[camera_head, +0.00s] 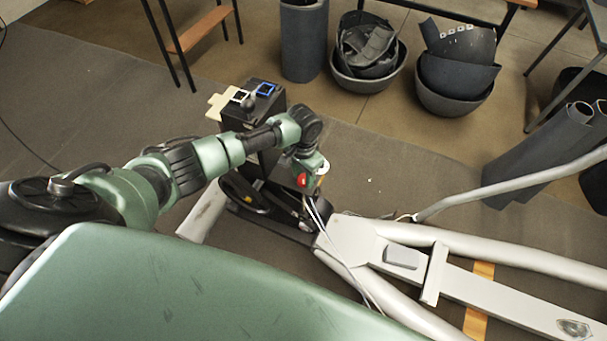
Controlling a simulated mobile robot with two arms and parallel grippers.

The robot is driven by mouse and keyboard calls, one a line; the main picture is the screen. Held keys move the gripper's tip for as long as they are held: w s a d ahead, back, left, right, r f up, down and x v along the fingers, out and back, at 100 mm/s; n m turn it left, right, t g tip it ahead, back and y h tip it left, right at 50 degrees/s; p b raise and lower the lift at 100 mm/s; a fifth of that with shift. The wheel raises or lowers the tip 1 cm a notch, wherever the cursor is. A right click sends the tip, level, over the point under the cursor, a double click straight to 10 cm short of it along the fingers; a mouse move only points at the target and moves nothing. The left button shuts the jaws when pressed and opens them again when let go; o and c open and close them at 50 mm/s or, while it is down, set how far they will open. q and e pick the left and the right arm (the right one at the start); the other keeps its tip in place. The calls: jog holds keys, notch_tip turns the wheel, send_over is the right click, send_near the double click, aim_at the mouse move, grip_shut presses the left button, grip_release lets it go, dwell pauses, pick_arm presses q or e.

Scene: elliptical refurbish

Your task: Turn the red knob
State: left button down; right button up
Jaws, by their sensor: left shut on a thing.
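The red knob (302,180) shows as a small red spot in the middle of the head view, on the upright part of a light grey and black elliptical machine (345,240). My left arm reaches in from the left and bends down at the wrist. My left gripper (312,176) is at the knob and is shut on it; its fingertips are small and partly hidden by the wrist. My right gripper is not in view.
A black box-like unit (265,95) stands just behind my left forearm. Grey tubes of the machine (500,250) run to the right. Black bins (455,75), a dark roll (304,40) and table legs stand at the back. Grey matting (120,100) at the left is clear.

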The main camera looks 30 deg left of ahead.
aim_at(304, 179)
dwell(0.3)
pick_arm(q)
jog(key=c, duration=0.9)
grip_release()
jog(key=shift+r, duration=0.1)
notch_tip(304, 179, up, 8)
jog(key=shift+f, duration=0.15)
jog(key=shift+s+d+f, duration=0.1)
